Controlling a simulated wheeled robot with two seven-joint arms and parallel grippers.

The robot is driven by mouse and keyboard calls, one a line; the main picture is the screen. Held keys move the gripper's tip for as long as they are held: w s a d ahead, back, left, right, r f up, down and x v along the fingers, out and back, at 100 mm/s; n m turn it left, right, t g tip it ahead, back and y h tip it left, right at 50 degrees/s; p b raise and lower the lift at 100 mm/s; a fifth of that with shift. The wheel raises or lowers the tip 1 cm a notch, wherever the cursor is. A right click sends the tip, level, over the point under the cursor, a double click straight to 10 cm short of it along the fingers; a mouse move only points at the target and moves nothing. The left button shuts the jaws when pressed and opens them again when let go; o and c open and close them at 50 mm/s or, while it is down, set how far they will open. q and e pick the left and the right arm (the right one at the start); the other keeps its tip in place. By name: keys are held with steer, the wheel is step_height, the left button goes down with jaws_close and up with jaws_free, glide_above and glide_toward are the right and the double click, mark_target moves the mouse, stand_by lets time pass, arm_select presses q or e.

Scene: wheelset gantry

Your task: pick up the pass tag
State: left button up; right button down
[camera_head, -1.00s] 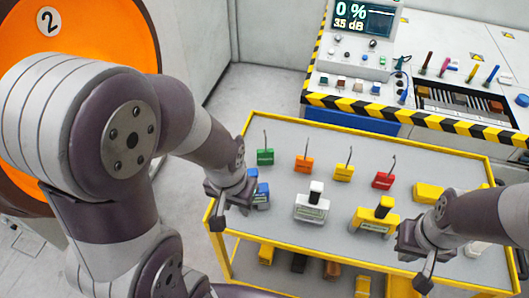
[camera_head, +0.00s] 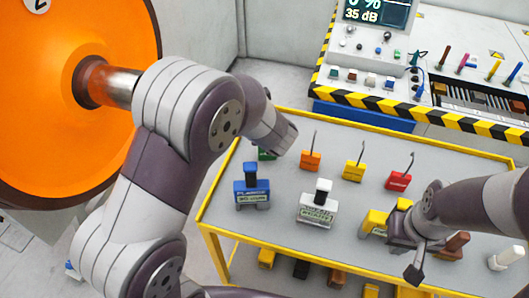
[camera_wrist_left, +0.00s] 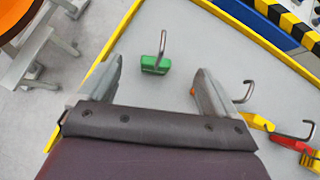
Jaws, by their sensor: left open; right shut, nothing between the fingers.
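Several small hooked tags stand in a row on the grey cart top: green (camera_head: 266,154), orange (camera_head: 311,160), yellow (camera_head: 353,171) and red (camera_head: 398,180). No lettering can be read on them, so which is the pass tag cannot be told by text. In the head view my left wrist covers that gripper and part of the green tag. My right gripper (camera_head: 416,266) is shut and empty, beside a yellow stamp-like block (camera_head: 374,222).
A blue block (camera_head: 252,192) and a white block (camera_head: 318,207) stand at the cart's front. The cart has a raised yellow rim (camera_head: 222,178). A striped-edge console (camera_head: 440,120) stands behind. An orange disc (camera_head: 60,120) is at left, near my left arm.

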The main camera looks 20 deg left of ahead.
arm_select(q)
steer(key=b, duration=0.1)
glide_above(268, 159)
steer(key=s, duration=0.3)
steer(key=f, duration=0.5)
steer(key=d+f, duration=0.1)
steer(key=f, duration=0.1)
steer(key=shift+w+f, duration=0.1)
steer(key=shift+f, duration=0.25)
steer(key=shift+x, duration=2.75)
